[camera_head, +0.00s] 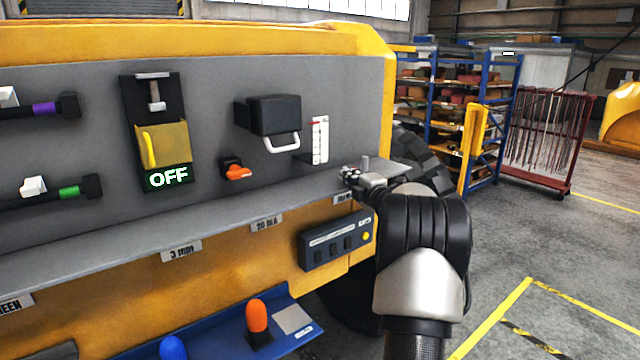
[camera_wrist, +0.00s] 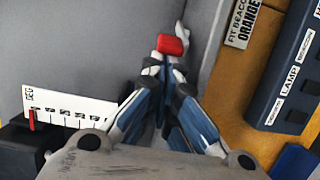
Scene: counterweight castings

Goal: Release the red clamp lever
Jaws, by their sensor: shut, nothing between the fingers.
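A small red block (camera_wrist: 172,45), which looks like the end of the clamp lever, shows in the wrist view just beyond my fingertips. A pale grey piece (camera_wrist: 181,36) stands beside it. My gripper (camera_wrist: 164,72) is shut with nothing held; its fingertips are close to the red block, and I cannot tell whether they touch it. In the head view my gripper (camera_head: 350,177) is at the right end of the grey shelf, close to the panel. The red block cannot be made out there.
A white scale with a red pointer (camera_head: 319,140) is left of my gripper; the scale also shows in the wrist view (camera_wrist: 80,108). A switch box (camera_head: 336,241) hangs below.

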